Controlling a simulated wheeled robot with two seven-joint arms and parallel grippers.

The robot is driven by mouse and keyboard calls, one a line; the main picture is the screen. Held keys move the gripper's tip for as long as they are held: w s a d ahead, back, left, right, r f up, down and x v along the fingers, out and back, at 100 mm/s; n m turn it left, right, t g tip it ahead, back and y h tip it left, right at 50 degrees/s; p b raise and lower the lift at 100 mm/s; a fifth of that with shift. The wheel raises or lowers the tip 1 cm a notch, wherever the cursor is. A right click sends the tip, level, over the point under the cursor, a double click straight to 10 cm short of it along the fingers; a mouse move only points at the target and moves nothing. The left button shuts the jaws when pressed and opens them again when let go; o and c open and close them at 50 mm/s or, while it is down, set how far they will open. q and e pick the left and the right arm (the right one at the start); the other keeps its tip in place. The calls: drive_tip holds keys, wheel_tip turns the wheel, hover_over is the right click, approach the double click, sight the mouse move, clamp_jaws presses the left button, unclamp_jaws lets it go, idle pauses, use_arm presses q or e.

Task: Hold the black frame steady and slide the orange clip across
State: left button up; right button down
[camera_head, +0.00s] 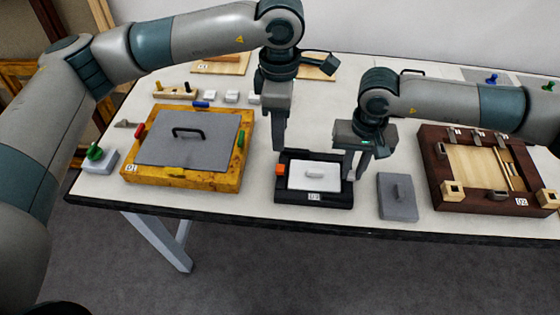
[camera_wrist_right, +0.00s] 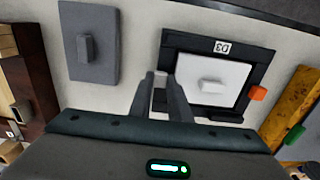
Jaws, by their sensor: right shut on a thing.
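The black frame (camera_head: 314,196) lies on the table with a white panel (camera_head: 313,176) with a raised handle inside it; the frame also shows in the right wrist view (camera_wrist_right: 222,47). The orange clip (camera_head: 281,170) sits at the frame's left side; it shows at the right in the right wrist view (camera_wrist_right: 258,93). My right gripper (camera_head: 359,172) is shut on the frame's right side; the exact contact is partly hidden. My left gripper (camera_head: 279,147) points down at the frame's back left corner, behind the clip. Its fingers overlap, so its opening is unclear.
A yellow frame (camera_head: 180,178) with a grey handled panel stands to the left. A grey block with a knob (camera_head: 397,197) lies close right of the black frame. A dark brown tray (camera_head: 465,203) is further right. The table's front edge is close.

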sight(280, 167)
use_arm(q)
drive_tip(key=shift+f, duration=6)
